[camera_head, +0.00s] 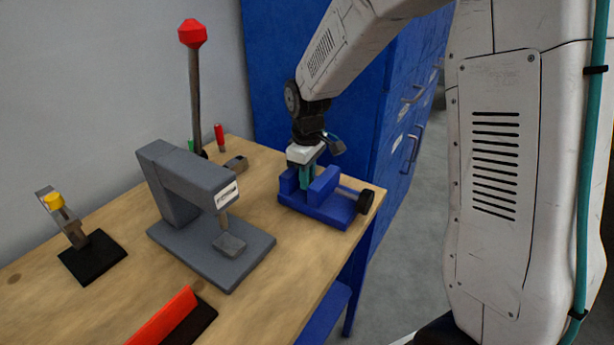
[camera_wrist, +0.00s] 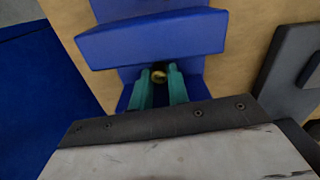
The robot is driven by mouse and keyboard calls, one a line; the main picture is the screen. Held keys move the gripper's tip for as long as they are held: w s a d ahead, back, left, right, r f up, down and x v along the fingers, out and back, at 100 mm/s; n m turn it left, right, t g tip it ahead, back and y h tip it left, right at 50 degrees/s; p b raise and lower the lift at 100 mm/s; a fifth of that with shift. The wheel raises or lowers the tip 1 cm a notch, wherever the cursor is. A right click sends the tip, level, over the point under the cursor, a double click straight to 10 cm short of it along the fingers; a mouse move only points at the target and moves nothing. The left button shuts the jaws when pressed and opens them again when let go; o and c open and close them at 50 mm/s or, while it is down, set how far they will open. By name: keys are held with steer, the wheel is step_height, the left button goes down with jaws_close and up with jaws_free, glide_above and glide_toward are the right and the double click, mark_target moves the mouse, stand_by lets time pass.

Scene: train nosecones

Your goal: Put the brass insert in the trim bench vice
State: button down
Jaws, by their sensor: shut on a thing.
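The blue trim bench vice (camera_head: 329,211) stands at the right edge of the wooden bench, with a black knob on its right end. It also shows in the wrist view (camera_wrist: 150,40). My gripper (camera_head: 305,177) points down between the vice's two blue jaws. In the wrist view its teal fingers (camera_wrist: 159,88) are shut on the small round brass insert (camera_wrist: 159,76), which sits between the fingertips. The insert is hidden in the head view. I cannot tell whether it touches the vice jaws.
A grey press (camera_head: 190,190) stands left of the vice on the bench (camera_head: 110,295). A red-knobbed lever (camera_head: 193,85) rises behind it. A toggle clamp (camera_head: 75,225) is at the left and a red bar (camera_head: 165,318) in front. Blue cabinets (camera_head: 285,60) stand behind.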

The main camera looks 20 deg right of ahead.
steer(key=c, duration=1.3)
jaws_free()
steer(key=shift+f, duration=0.1)
steer(key=shift+c, duration=0.2)
step_height(320, 180, up, 12)
steer(key=s+d+r+m, duration=0.1)
steer(key=s+r+m, duration=0.15)
steer(key=s, duration=0.45)
steer(key=s+d+r+m, duration=0.1)
steer(key=s+r, duration=0.2)
steer(key=s, duration=0.3)
steer(key=s+d+f+m+t, duration=0.1)
steer(key=s+m, duration=0.3)
steer(key=s, duration=1.3)
steer(key=shift+f, duration=0.55)
steer(key=shift+m, duration=0.25)
